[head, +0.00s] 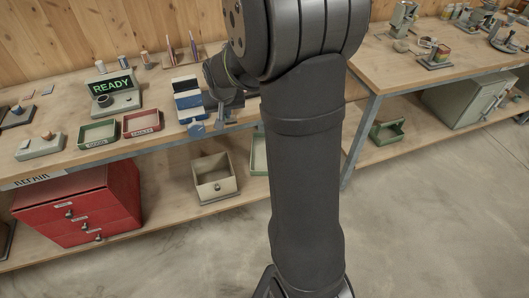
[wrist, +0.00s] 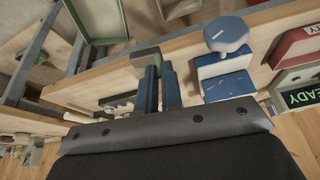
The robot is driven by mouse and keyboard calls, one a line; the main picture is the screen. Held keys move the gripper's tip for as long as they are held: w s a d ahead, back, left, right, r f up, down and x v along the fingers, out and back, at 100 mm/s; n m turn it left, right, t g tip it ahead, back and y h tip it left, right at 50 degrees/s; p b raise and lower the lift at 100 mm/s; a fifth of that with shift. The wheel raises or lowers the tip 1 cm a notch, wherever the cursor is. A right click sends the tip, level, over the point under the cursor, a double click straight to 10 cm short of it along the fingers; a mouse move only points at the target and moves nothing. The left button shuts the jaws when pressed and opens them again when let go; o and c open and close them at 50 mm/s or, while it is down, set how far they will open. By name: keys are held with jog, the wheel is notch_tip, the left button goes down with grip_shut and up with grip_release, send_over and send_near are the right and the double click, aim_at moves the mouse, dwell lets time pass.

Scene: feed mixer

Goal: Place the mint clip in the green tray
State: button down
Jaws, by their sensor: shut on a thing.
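My gripper (wrist: 160,70) is shut on a small greyish-green piece, the mint clip (wrist: 145,57), at its fingertips in the wrist view. In the head view my gripper (head: 221,119) is at the bench's front edge, just right of the blue vise; the clip is hard to make out there. The green tray (head: 98,144) lies on the bench, well to the left of my gripper and beside a red tray. It seems empty. I do not see it in the wrist view.
The blue vise (head: 188,101) stands close beside my gripper, with the red tray (head: 142,132) further left. A READY display unit (head: 112,103) is behind the trays. An open drawer box (head: 215,188) and another green container (head: 258,158) are on the lower shelf.

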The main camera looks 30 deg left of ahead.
jog(key=w+d+f+m, duration=0.2)
jog(key=w+d+f, duration=0.35)
jog(key=d, duration=0.45)
jog(key=w+d+f+m, duration=0.1)
jog(key=w+d+f, duration=0.4)
jog(key=d+f, duration=0.3)
jog(key=shift+t+h, duration=0.4)
jog(key=shift+h, duration=0.1)
jog(key=a+f, duration=0.1)
jog(key=a, duration=0.2)
jog(key=a+f, duration=0.2)
jog(key=a, duration=0.1)
jog(key=a+f, duration=0.2)
jog(key=a, duration=0.2)
jog(key=shift+s+f, duration=0.25)
jog(key=shift+s, duration=0.1)
jog(key=shift+f, duration=2)
jog(key=shift+f, duration=0.1)
jog(key=c, duration=1.9)
grip_release()
jog(key=shift+c, duration=0.2)
jog(key=o, duration=0.4)
jog(key=shift+c, duration=0.2)
